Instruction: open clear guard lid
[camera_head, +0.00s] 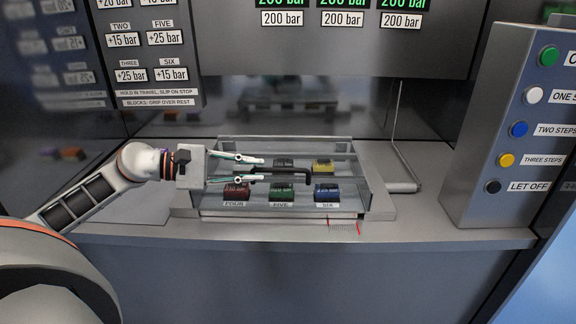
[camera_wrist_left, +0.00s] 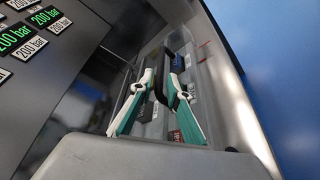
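The clear guard lid (camera_head: 340,148) is a see-through box cover, down over several coloured blocks on the counter. Its black bar handle (camera_head: 297,171) runs across the top and bends down at the right end. My left gripper (camera_head: 266,168) comes in from the left, with one finger on the far side of the handle bar and one on the near side. The fingers are apart, and I cannot tell whether either touches the bar. In the left wrist view the dark handle (camera_wrist_left: 159,89) shows between the two spread fingers (camera_wrist_left: 168,70). My right gripper is not in view.
Under the lid are a red block (camera_head: 236,192), a green block (camera_head: 282,194), a blue block (camera_head: 326,192) and a yellow block (camera_head: 322,165). A bent metal rod (camera_head: 397,150) stands at the right. A button panel (camera_head: 520,125) bounds the right; the counter (camera_head: 440,215) before it is clear.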

